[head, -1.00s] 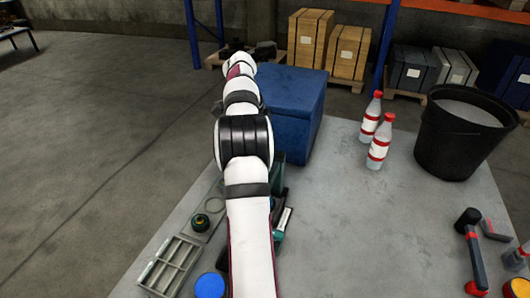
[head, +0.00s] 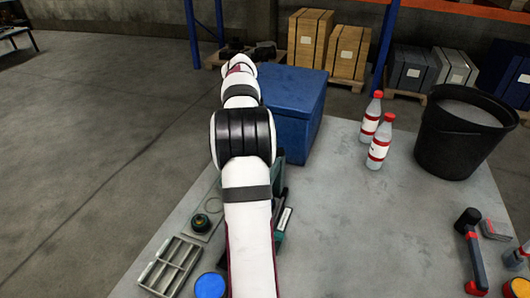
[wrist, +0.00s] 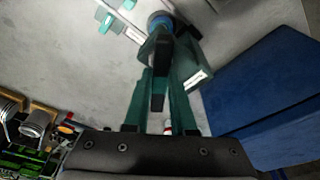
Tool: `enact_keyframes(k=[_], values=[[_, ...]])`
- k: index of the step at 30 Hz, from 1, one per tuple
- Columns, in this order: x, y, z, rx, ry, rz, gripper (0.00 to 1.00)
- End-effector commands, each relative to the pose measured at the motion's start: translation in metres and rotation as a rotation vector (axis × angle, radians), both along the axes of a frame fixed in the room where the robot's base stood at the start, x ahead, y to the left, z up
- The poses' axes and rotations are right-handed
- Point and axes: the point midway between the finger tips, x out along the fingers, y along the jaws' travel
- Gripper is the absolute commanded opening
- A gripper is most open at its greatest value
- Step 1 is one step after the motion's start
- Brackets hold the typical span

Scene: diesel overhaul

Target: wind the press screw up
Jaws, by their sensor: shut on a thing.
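The green press (wrist: 192,72) fills the middle of the wrist view, with a white label on its side. A round blue part (wrist: 160,20) shows at its far end. My gripper (wrist: 159,62) reaches into the press and is shut on a dark upright part (wrist: 158,88), which looks like the press screw or its handle; its exact outline is hard to tell. My gripper is hidden there.
A blue box (head: 297,105) stands close to the press; it also fills the right of the wrist view (wrist: 265,90). A grey divided tray (head: 170,265) and a blue-topped can (head: 210,286) sit left.

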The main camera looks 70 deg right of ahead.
Motion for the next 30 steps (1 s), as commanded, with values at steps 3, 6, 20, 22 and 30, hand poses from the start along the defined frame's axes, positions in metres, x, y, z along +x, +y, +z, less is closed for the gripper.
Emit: enact_keyframes(k=[3,6,20,22,30], values=[[-0.0005,0.0004,0.0005,0.001,0.0,0.059,0.0],[-0.0004,0.0003,0.0005,0.0,0.0,0.056,0.0],[-0.0032,0.0017,0.0037,-0.001,0.0,0.539,0.0],[-0.0032,0.0017,0.0037,-0.001,0.0,0.539,0.0],[-0.0065,0.002,0.0061,-0.001,0.001,0.967,0.0]])
